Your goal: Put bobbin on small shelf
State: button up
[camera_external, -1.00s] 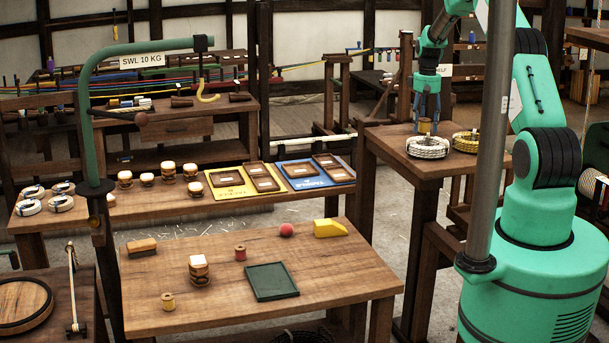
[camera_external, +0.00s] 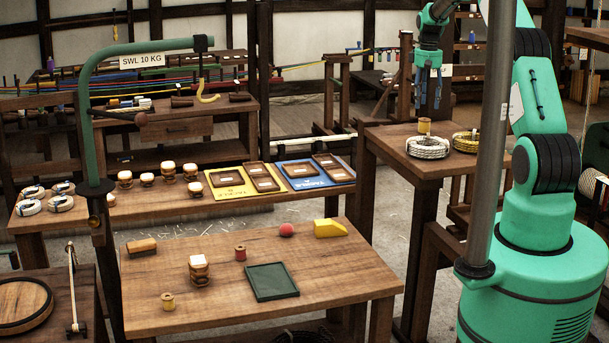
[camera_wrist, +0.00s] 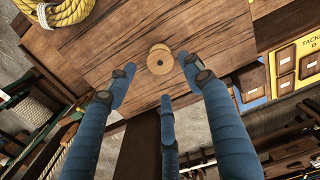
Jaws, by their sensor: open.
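A yellowish wooden bobbin (camera_external: 424,125) stands upright on the small raised wooden shelf (camera_external: 385,138) at right. In the wrist view the bobbin (camera_wrist: 160,60) shows its round top with a centre hole, on the brown boards (camera_wrist: 120,45). My three-fingered blue gripper (camera_external: 428,97) hangs above the bobbin in the external view, apart from it. In the wrist view its fingers (camera_wrist: 160,82) are spread and empty. A red bobbin (camera_external: 240,253) and another yellowish bobbin (camera_external: 168,301) stand on the front workbench (camera_external: 340,275).
A white rope coil (camera_external: 428,147) and a yellow rope coil (camera_external: 467,141) lie on the shelf beside the bobbin. A grey post (camera_external: 490,150) stands before my arm. The workbench holds a green tray (camera_external: 271,281), a red ball (camera_external: 286,230) and a yellow wedge (camera_external: 329,228).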

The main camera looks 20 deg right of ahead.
aim_at(425, 119)
jog(key=shift+r, duration=1.7)
jog(key=s+a+r+t, duration=0.1)
jog(key=s+a+r, duration=0.3)
jog(key=s+r, duration=0.35)
jog(key=s+a+r+m+t, duration=0.1)
jog(key=s+a+r, duration=0.2)
jog(key=s+r, duration=0.5)
jog(key=s+a+r+t, duration=0.1)
jog(key=s+a+r, duration=0.4)
jog(key=s, duration=0.4)
jog(key=s+a+f+t, duration=0.1)
jog(key=s+a, duration=0.1)
jog(key=s, duration=1.3)
jog(key=s+a+m+t, duration=0.1)
jog(key=s+a, duration=0.2)
jog(key=s, duration=1.2)
jog(key=shift+s+f+m+t, duration=0.3)
jog(key=shift+s+f, duration=0.05)
jog(key=shift+s, duration=0.05)
